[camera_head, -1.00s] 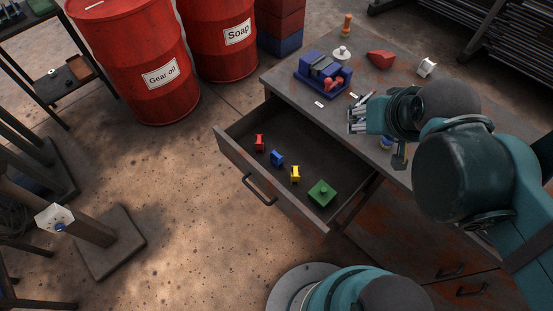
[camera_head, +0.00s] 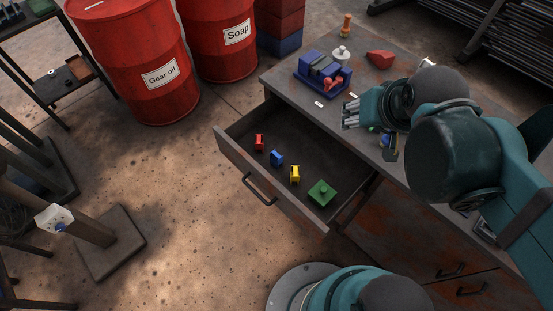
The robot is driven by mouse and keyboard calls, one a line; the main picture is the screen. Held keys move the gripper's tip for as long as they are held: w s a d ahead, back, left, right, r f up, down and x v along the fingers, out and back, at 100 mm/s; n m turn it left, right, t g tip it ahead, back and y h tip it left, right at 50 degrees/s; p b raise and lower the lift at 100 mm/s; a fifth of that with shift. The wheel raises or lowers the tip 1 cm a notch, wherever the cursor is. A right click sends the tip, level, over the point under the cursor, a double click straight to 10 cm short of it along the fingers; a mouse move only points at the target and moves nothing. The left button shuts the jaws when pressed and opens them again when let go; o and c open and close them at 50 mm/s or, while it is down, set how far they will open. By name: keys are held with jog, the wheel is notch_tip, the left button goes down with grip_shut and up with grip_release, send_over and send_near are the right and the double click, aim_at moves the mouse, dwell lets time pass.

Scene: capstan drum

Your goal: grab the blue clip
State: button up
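The blue clip (camera_head: 277,158) lies on the floor of the open drawer (camera_head: 239,170), between a red clip (camera_head: 259,142) and a yellow clip (camera_head: 295,174). Nothing covers it. My gripper (camera_head: 346,117) is above the workbench top near the drawer's back right edge, up and to the right of the blue clip and apart from it. Its silver fingers point left. The fingers are small and seen edge-on, so I cannot tell whether they are open or shut.
A green block with a knob (camera_head: 321,193) lies at the drawer's right end. A blue vise (camera_head: 322,77), a red wedge (camera_head: 380,60) and a white knobbed piece (camera_head: 341,54) stand on the workbench (camera_head: 283,88). The drawer's left part is bare.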

jog(key=w+a+f+m+g, duration=0.2)
jog(key=w+a+f, duration=0.3)
jog(key=w+a, duration=0.1)
jog(key=m+g, duration=0.4)
jog(key=m, duration=0.2)
send_over(277, 155)
jog(key=f, duration=2.2)
jog(key=shift+w+d, duration=0.25)
jog(key=shift+w, duration=0.1)
jog(key=shift+a+f+g, duration=0.25)
jog(key=shift+f+g, duration=0.05)
jog(key=shift+f, duration=0.3)
jog(key=shift+s+f+b, duration=0.1)
jog(key=shift+f+b, duration=0.45)
jog(key=shift+f, duration=0.75)
jog(key=shift+s+f+b, duration=0.15)
jog(key=shift+f+b, duration=0.85)
jog(key=shift+f, duration=1.6)
